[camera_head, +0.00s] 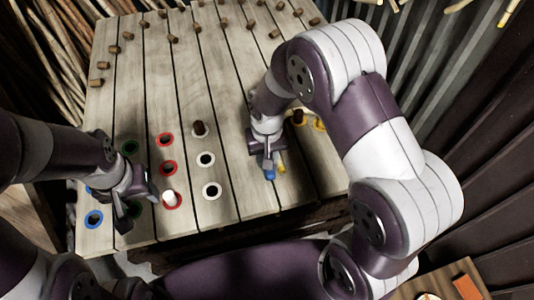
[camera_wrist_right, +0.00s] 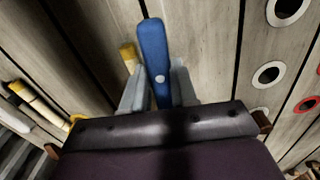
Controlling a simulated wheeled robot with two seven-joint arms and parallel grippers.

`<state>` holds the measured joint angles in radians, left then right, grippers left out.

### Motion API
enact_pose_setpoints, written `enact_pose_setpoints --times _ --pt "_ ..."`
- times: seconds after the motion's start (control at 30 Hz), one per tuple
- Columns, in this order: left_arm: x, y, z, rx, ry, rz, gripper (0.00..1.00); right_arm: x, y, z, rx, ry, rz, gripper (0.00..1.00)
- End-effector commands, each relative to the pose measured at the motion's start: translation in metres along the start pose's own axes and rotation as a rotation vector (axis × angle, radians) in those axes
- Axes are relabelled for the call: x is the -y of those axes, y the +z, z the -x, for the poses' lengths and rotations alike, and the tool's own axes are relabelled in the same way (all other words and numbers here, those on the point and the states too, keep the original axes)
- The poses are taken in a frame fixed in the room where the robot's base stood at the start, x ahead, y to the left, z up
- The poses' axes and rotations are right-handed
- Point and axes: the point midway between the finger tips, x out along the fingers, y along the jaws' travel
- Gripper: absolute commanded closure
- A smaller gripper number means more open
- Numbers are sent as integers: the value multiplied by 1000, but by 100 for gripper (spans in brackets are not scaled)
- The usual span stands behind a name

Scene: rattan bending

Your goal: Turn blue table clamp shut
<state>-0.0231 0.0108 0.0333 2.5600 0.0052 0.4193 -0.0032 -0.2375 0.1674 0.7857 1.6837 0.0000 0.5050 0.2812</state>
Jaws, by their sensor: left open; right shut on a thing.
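The blue clamp handle (camera_head: 270,174) shows just below my right gripper (camera_head: 266,157) in the head view, over the right part of the plank table (camera_head: 240,110). In the right wrist view the blue handle (camera_wrist_right: 153,50) stands between the two fingers of my right gripper (camera_wrist_right: 158,88), which is shut on it. The rest of the clamp is hidden behind the gripper. A yellow handle (camera_head: 281,168) lies close beside the blue one. My left gripper (camera_head: 138,201) is open and empty over the table's front left part, near the red and green rings.
Rings in blue (camera_head: 94,219), red (camera_head: 168,168) and white (camera_head: 212,191) surround holes in the table. Several wooden pegs dot the far part.

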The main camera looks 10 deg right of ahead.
Motion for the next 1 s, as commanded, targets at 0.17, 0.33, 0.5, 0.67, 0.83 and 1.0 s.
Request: enact_pose_setpoints --times 0.17,0.33,0.5,0.67,0.83,1.0 --pt "0 -1 11 0 0 0 44 0 0 3 2 1 -122 100" --pt "0 -2 21 0 0 0 44 0 0 4 2 1 -279 100" --pt "0 -4 30 0 0 0 44 0 0 4 0 0 -441 100" --pt "0 -4 38 0 0 0 44 0 -1 4 -1 0 -593 100" --pt "0 -5 45 0 0 0 44 0 -1 3 0 0 -754 100" --pt "0 -6 52 0 0 0 44 0 -1 3 -1 -1 -915 100"
